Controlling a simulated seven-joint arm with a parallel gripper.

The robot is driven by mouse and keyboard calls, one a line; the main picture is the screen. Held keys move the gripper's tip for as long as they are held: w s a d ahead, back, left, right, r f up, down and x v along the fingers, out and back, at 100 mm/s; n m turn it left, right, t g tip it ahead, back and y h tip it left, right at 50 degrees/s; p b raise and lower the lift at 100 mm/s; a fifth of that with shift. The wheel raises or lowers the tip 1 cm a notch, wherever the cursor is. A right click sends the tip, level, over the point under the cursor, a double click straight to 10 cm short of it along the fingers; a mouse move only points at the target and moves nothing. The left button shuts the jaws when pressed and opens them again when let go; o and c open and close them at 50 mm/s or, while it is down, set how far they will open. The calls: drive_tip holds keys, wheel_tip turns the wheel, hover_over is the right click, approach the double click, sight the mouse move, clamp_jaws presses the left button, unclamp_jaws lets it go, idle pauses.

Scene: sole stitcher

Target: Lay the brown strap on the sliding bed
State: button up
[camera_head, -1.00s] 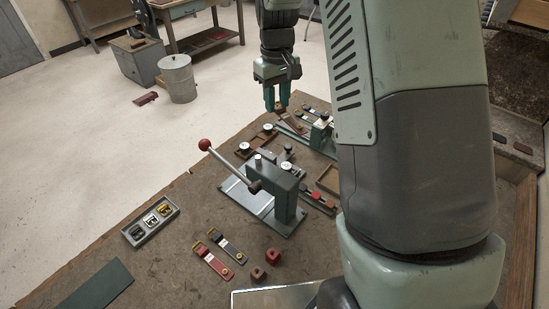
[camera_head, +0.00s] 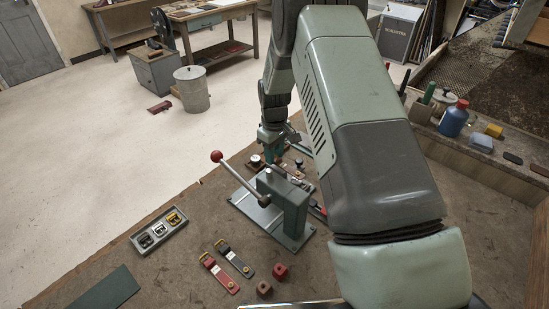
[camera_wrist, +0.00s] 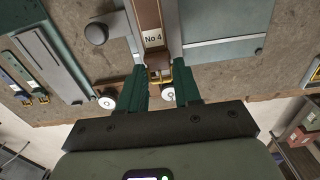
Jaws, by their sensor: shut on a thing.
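My gripper (camera_head: 271,156) is behind the lever press in the head view, partly hidden by my arm. In the wrist view its green fingers (camera_wrist: 161,88) are shut at the gold-buckle end of the brown strap (camera_wrist: 150,14), which bears a "No 4" label. The strap runs away from the fingers, over a pale metal channel (camera_wrist: 172,18) between green-grey plates. I cannot tell whether the strap touches the metal below it, or whether this is the sliding bed.
The lever press (camera_head: 290,205) has a red-knobbed handle (camera_head: 216,156). A blue bottle (camera_head: 454,119) stands at right.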

drive_tip(key=shift+f, duration=1)
drive_tip(key=o, duration=1)
drive_tip(key=shift+f, duration=0.1)
drive_tip(key=shift+o, duration=0.2)
